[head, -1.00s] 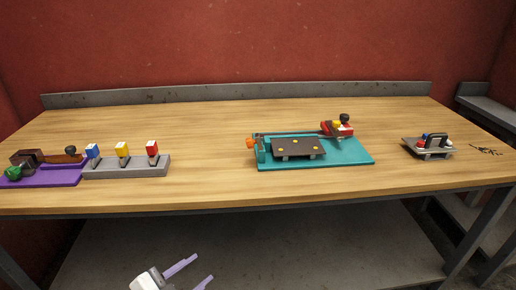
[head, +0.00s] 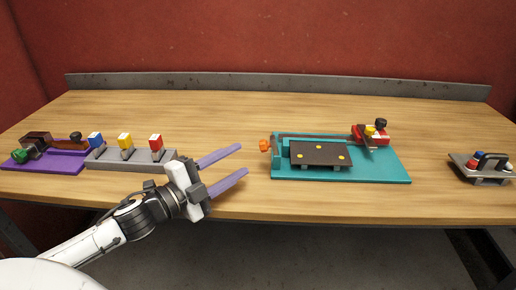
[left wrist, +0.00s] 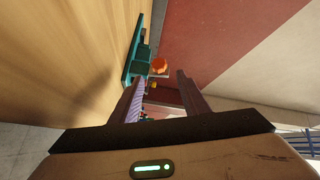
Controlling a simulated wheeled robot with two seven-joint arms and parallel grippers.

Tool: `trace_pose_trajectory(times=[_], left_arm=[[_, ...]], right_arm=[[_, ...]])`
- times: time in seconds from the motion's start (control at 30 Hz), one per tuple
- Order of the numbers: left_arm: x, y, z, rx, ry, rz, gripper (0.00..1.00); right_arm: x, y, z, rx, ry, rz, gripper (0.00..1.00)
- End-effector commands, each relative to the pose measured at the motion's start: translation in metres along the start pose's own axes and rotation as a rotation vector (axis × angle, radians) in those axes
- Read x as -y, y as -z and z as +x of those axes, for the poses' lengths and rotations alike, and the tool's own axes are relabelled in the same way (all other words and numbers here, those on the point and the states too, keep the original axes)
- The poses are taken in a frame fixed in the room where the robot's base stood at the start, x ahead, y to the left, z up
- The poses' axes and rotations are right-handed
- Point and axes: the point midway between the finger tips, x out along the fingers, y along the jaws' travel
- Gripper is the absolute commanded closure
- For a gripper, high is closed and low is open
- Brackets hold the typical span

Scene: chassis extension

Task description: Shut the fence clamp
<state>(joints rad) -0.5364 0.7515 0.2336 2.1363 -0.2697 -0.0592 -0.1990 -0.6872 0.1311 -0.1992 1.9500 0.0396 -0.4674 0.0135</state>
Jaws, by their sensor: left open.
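A teal fixture (head: 375,170) lies on the table right of centre. It carries a dark plate (head: 320,153) with yellow dots, an orange knob (head: 264,145) at its left end, and a red block (head: 370,136) with a yellow and a black knob at its back right. I cannot tell for sure which part is the fence clamp. My left gripper (head: 243,160) is open and empty, left of the fixture and apart from it, its fingers pointing right. In the left wrist view the orange knob (left wrist: 160,65) and the fixture's teal end (left wrist: 142,58) show beyond the fingers. My right gripper is not in view.
A grey block (head: 130,157) with blue, yellow and red switches and a purple base (head: 55,160) with brown and green parts stand at the left. A small grey stand (head: 481,166) is at the right. A ledge (head: 280,86) runs along the back.

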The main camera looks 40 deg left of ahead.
Motion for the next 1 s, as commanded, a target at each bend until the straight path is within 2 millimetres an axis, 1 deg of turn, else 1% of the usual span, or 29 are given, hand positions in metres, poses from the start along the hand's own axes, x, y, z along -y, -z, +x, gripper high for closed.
trace_pose_trajectory(times=[0.03,0.2,0.4,0.5,0.67,0.93,1.0], left_arm=[[0.002,0.000,0.009,-0.002,0.004,0.001,0.58],[0.002,0.000,0.035,-0.001,0.003,0.000,0.58],[0.001,0.000,0.060,0.001,0.002,-0.002,0.58],[0.000,0.000,0.067,0.001,0.001,-0.002,0.58],[-0.001,0.000,0.073,0.001,-0.001,-0.001,0.58],[-0.001,0.000,0.074,0.001,-0.001,-0.001,0.58],[-0.001,0.000,0.074,0.001,-0.001,-0.001,0.70]], right_arm=[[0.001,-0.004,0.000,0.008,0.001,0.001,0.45],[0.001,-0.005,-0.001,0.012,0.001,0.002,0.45],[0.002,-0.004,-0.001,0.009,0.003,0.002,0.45],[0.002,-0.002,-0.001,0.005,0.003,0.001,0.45],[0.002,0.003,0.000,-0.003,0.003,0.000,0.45],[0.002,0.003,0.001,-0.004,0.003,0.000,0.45],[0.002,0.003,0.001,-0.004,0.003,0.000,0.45]])
